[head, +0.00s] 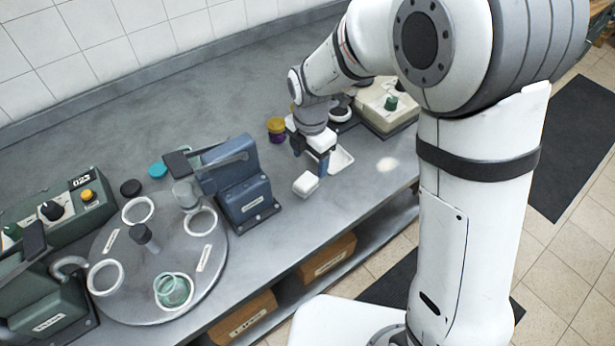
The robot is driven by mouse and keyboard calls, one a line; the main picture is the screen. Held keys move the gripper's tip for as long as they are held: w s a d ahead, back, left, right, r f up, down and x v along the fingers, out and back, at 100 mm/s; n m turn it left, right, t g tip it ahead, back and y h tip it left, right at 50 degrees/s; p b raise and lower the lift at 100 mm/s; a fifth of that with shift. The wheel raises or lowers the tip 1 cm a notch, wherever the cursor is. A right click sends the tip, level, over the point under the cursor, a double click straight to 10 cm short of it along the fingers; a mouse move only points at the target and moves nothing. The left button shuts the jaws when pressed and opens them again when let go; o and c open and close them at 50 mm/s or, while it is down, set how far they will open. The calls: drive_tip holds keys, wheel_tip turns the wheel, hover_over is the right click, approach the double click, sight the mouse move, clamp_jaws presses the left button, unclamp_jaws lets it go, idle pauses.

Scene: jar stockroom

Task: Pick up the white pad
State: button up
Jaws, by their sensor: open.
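The white pad (306,184) is a small, pale block with rounded edges. It lies on the grey counter (300,222), near its front edge. My gripper (311,163) points down just behind the pad in the picture, with its dark blue fingers apart and nothing seen between them. The fingertips are close to the pad, but I cannot tell whether they touch it or how high they are above the counter.
A pale spot (388,164) lies on the counter. A blue press-like device (240,187) stands left of the pad. A purple jar with a yellow lid (276,133) is behind. A round turntable (140,262) holds white rings.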

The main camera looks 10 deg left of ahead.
sight(306, 180)
drive_tip(key=shift+a+f+n, duration=0.5)
drive_tip(key=shift+a+f, duration=0.05)
drive_tip(key=shift+f, duration=0.05)
drive_tip(key=shift+a+f, duration=0.1)
drive_tip(key=shift+f, duration=0.3)
wheel_tip(306, 180, down, 7)
drive_tip(key=shift+s+f+p, duration=0.1)
drive_tip(key=shift+s+p, duration=0.05)
drive_tip(key=shift+p, duration=0.75)
drive_tip(key=c, duration=1.1)
